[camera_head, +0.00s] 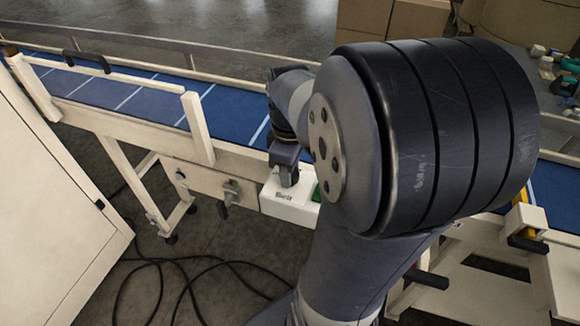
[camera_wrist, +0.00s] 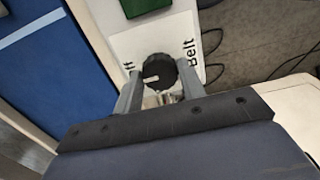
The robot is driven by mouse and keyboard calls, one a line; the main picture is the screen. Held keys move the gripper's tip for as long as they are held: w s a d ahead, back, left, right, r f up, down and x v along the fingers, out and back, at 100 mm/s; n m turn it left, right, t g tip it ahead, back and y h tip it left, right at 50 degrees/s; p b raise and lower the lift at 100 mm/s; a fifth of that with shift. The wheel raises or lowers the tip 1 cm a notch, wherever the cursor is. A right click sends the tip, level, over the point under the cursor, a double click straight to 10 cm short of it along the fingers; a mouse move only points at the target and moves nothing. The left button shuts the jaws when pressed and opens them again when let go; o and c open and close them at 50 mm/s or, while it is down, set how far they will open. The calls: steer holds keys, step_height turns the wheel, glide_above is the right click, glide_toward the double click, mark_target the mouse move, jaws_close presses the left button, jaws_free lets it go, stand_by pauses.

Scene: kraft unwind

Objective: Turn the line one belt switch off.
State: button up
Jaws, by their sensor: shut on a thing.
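The belt switch is a round black knob (camera_wrist: 160,68) with a white pointer mark, on a white box (camera_wrist: 125,45) lettered "Belt". The knob is hidden there by my gripper.
A green part (camera_wrist: 144,6) sits on the box beside the knob. The blue conveyor belt (camera_head: 105,92) runs behind, with a pale rail and posts. Another lever (camera_head: 229,190) is on the frame to the left. Black cables (camera_head: 185,265) lie on the floor.

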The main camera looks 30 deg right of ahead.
stand_by(0.4)
steer(key=o, duration=1)
steer(key=shift+c, duration=0.2)
step_height(320, 180, up, 11)
steer(key=shift+f, duration=0.15)
step_height(320, 180, down, 11)
steer(key=shift+r, duration=0.15)
stand_by(0.4)
steer(key=shift+r, duration=0.1)
stand_by(0.4)
